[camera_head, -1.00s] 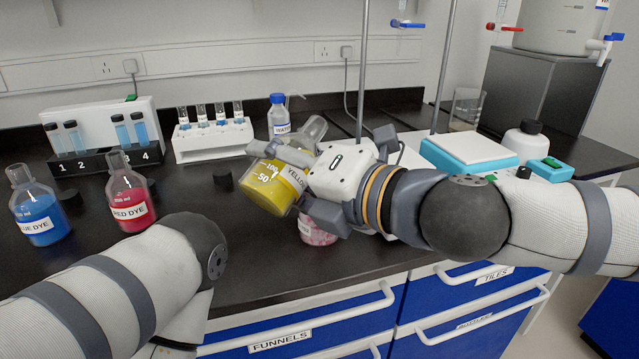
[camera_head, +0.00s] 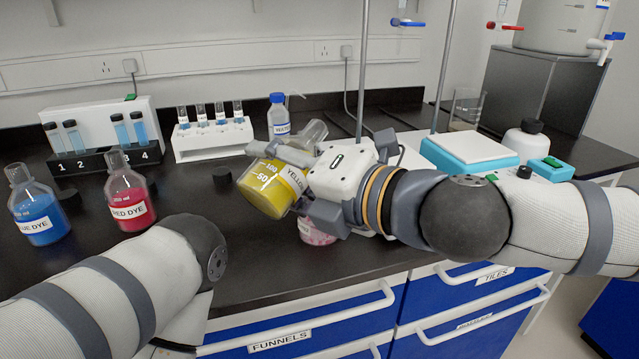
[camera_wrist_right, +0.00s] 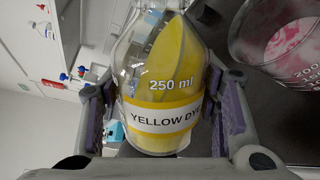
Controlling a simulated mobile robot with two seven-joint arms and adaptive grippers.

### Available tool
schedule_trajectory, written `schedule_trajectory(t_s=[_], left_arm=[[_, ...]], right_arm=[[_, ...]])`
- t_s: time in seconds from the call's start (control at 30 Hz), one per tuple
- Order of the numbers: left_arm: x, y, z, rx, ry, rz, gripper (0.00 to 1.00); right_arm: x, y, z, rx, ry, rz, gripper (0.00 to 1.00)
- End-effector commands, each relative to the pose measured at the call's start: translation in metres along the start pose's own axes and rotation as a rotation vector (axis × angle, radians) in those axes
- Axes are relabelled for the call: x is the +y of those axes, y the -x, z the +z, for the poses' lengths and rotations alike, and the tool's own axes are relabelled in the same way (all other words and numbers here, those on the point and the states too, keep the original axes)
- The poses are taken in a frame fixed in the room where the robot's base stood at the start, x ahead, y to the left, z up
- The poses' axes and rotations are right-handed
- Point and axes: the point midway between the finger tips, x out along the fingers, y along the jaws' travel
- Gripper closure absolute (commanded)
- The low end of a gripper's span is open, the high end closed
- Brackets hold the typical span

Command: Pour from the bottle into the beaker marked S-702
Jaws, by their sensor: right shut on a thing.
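A clear bottle of yellow liquid labelled YELLOW DYE (camera_head: 268,190) is tilted in the air, its neck towards the upper right in the head view. My right gripper (camera_head: 287,178) is shut on it; in the wrist view the fingers sit on both sides of the bottle (camera_wrist_right: 163,100). The liquid lies slanted inside it. A glass beaker with pink-stained contents (camera_head: 317,235) stands below and behind the gripper, mostly hidden; it also shows at the upper right of the wrist view (camera_wrist_right: 285,40). Its S-702 marking cannot be read. My left arm shows, but its gripper is out of view.
Blue dye (camera_head: 38,212) and red dye (camera_head: 130,198) bottles stand at the left. Behind are a numbered tube rack (camera_head: 105,160), a white tube rack (camera_head: 212,142) and a blue-capped bottle (camera_head: 278,117). A teal-and-white device (camera_head: 470,150) stands right.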

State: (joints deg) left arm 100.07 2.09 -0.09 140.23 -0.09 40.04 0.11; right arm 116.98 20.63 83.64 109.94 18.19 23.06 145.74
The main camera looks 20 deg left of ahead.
Motion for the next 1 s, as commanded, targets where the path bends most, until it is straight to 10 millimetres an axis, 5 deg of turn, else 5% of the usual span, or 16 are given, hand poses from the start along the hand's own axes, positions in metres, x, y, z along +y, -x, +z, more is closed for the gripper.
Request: schedule_trajectory(t_s=[1.0], left_arm=[[-0.0001, -0.0054, 0.0024, -0.013, -0.001, -0.001, 0.60]], right_arm=[[-0.0050, -0.0010, -0.0039, 0.012, -0.059, 0.001, 0.90]])
